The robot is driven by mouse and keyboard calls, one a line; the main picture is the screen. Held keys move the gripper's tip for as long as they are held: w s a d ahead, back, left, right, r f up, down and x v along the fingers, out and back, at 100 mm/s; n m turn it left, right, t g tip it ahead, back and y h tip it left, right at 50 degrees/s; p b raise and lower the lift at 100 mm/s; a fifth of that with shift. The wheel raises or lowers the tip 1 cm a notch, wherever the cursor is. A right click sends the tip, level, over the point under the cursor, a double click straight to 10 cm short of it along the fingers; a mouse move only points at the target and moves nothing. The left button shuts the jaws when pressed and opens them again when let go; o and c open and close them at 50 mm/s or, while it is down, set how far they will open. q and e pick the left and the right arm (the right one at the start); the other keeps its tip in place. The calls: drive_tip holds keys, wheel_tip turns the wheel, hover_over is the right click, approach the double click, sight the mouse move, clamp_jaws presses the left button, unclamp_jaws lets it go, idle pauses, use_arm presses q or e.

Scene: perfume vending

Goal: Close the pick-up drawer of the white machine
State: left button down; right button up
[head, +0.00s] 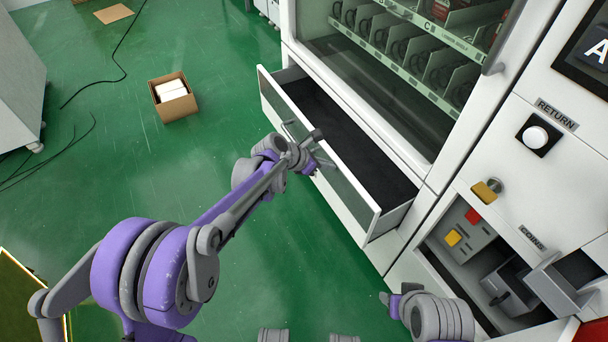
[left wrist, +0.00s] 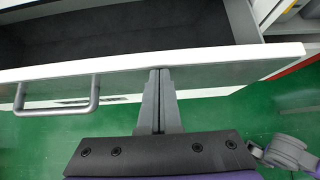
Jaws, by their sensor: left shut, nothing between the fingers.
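The white machine (head: 365,113) stands at the right of the head view. Its pick-up drawer (head: 352,200) is pulled out, with a dark, empty-looking interior. The drawer front and its grey bar handle (left wrist: 57,108) show in the left wrist view. My left gripper (head: 318,148) is at the outer side of the drawer front, near its middle. In the left wrist view the left fingers (left wrist: 160,76) are shut and empty, with their tips at the front panel, to the right of the handle; contact looks likely. My right gripper (head: 388,298) is low, near the coin panel; its fingers are unclear.
An open cardboard box (head: 172,98) with white items sits on the green floor. Dark cables (head: 118,62) lie at the left. A grey cabinet (head: 20,85) stands at the left edge. A padlock (head: 485,192) and coin tray (head: 505,285) are at the right. The floor before the drawer is clear.

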use_arm(q)
drive_tip(key=w+d, duration=0.8)
drive_tip(key=d, duration=0.4)
drive_tip(key=shift+w+d+r, duration=0.15)
drive_tip(key=shift+d, duration=0.05)
